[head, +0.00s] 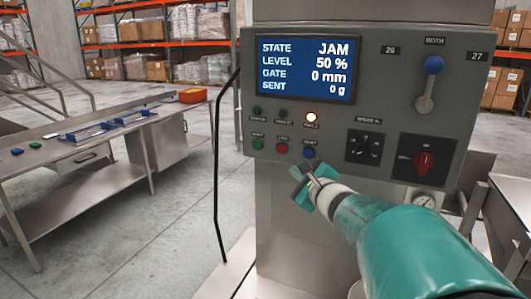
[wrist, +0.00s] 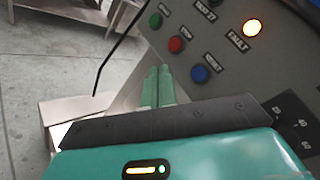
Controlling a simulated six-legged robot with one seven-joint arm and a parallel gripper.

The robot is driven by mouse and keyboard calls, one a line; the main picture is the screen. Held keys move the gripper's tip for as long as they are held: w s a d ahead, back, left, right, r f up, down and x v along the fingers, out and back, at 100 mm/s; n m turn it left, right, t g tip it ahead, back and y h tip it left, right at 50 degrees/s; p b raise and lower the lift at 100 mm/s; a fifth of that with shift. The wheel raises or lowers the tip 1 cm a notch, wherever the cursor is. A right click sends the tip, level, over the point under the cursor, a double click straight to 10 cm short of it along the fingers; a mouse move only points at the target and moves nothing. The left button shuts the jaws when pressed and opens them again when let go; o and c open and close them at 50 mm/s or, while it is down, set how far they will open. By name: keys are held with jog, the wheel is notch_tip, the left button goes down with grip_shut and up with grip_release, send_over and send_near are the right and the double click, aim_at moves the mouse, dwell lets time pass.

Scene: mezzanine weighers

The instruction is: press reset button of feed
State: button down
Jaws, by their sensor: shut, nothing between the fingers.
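The blue reset button (head: 309,153) is at the right end of the lower button row on the grey feed control panel (head: 375,100). It also shows in the wrist view (wrist: 200,74), to the right of my fingertips. My gripper (head: 302,172) is shut and empty, just below the button in the head view. In the wrist view its green fingers (wrist: 158,76) are together and show left of the button, below the red one. I see no clear contact with the button. The screen (head: 305,69) reads STATE JAM, LEVEL 50 %, GATE 0 mm, SENT 0 g.
A green start button (head: 257,143) and a red stop button (head: 282,148) sit left of the blue one. The fault lamp (head: 311,117) above glows. A blue-knobbed lever (head: 433,66) and a red rotary switch (head: 423,161) are on the right. A steel bench (head: 40,200) stands left.

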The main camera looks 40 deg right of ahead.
aim_at(304, 154)
jog(key=w+d, duration=0.3)
jog(key=d, duration=0.5)
jog(key=shift+w, duration=0.35)
dwell(1.9)
jog(key=shift+w+d, duration=0.2)
jog(key=shift+d, duration=0.15)
jog(key=shift+w+d, duration=0.15)
jog(key=shift+d, duration=0.2)
dwell(0.8)
jog(key=shift+a, duration=0.15)
jog(key=shift+s+a, duration=0.35)
jog(key=shift+a, duration=0.25)
